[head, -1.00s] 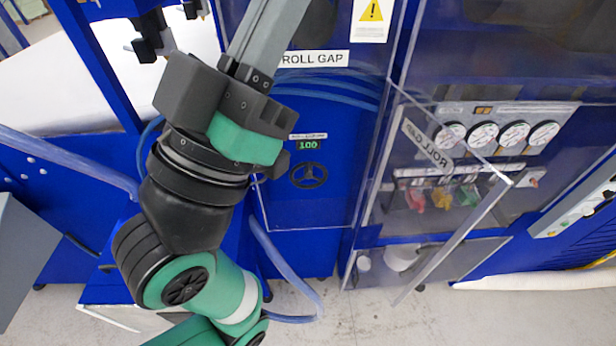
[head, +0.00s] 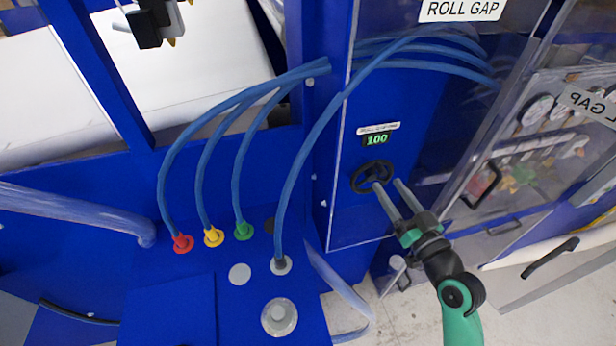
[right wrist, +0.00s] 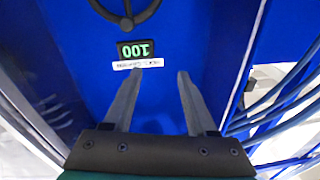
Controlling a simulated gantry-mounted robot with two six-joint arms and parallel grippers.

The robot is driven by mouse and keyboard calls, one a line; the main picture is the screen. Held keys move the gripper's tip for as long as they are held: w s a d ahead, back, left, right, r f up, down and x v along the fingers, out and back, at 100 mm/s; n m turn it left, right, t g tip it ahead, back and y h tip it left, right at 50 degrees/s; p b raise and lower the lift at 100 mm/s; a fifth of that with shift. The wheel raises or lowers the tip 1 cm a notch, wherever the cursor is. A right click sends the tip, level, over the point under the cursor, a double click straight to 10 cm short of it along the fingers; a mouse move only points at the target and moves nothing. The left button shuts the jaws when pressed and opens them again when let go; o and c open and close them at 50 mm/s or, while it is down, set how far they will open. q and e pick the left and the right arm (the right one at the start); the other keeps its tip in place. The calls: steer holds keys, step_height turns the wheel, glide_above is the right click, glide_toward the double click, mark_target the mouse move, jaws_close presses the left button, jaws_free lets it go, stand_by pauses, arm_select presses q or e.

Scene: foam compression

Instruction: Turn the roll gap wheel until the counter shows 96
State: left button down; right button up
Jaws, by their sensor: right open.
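The roll gap wheel (head: 361,175) is a small black three-spoke handwheel on the blue panel, and its lower part shows at the top of the right wrist view (right wrist: 126,20). The counter (head: 376,140) above it reads 100 in green digits, and appears upside down in the right wrist view (right wrist: 135,50). My right gripper (head: 387,183) is open and empty, its two grey fingers pointing at the panel. In the head view the fingertips overlap the wheel's lower right; in the right wrist view (right wrist: 160,72) they lie beside the counter, apart from the wheel. My left gripper is not in view.
A clear door (head: 480,130) stands open right of the panel. Blue hoses (head: 290,190) loop down left of it to a blue box with red (head: 182,243), yellow (head: 213,237) and green (head: 243,231) fittings.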

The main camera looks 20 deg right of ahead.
mark_target(384, 175)
steer(key=shift+s+d+f+m+h+b, duration=0.5)
steer(key=shift+s+d+f+h, duration=0.4)
steer(key=shift+d+f, duration=1.4)
steer(key=shift+g, duration=0.4)
steer(key=w, duration=1.1)
steer(key=shift+d+f+b, duration=0.25)
steer(key=shift+d+b, duration=0.05)
steer(key=shift+b, duration=0.05)
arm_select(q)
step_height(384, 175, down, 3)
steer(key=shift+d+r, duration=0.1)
arm_select(e)
jaws_close()
